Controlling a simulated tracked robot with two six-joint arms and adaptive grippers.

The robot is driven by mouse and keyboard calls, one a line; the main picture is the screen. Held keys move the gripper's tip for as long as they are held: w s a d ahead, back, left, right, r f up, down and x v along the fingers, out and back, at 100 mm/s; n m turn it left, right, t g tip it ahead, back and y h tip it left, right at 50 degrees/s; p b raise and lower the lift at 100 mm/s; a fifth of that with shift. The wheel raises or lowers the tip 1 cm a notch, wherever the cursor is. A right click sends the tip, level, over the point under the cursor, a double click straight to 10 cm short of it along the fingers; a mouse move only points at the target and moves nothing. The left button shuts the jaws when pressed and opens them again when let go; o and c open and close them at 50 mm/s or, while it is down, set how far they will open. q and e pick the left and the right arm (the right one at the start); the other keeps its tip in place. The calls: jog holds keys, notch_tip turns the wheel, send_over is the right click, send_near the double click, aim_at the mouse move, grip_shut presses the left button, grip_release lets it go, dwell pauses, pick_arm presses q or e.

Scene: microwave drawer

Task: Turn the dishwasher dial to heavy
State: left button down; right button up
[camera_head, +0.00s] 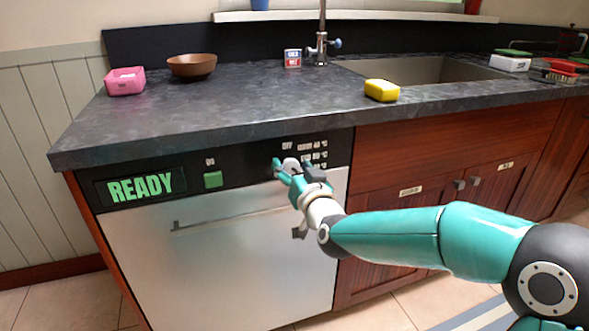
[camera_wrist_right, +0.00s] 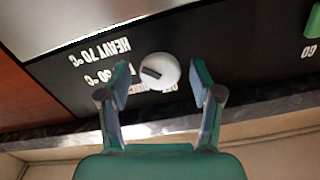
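The dishwasher dial (camera_wrist_right: 160,70) is a round white knob with a dark mark on its left side in the right wrist view. That view is upside down, with the "HEAVY 70°C" label (camera_wrist_right: 100,52) left of the dial. My right gripper (camera_wrist_right: 160,84) is open, one finger on each side of the dial, with visible gaps. In the head view the right gripper (camera_head: 291,169) is at the dishwasher's black control panel (camera_head: 240,165), partly covering the dial and nearby labels. A green "READY" display (camera_head: 140,188) is lit at the panel's left. My left gripper is out of view.
A green button (camera_head: 213,179) is left of the dial, and the dishwasher handle (camera_head: 225,218) runs below. The dark countertop (camera_head: 240,105) overhangs the panel. It carries a yellow sponge (camera_head: 381,90), a brown bowl (camera_head: 192,65) and a pink box (camera_head: 125,81).

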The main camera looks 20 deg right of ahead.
jog(key=s, duration=1.2)
jog(key=shift+d, duration=0.25)
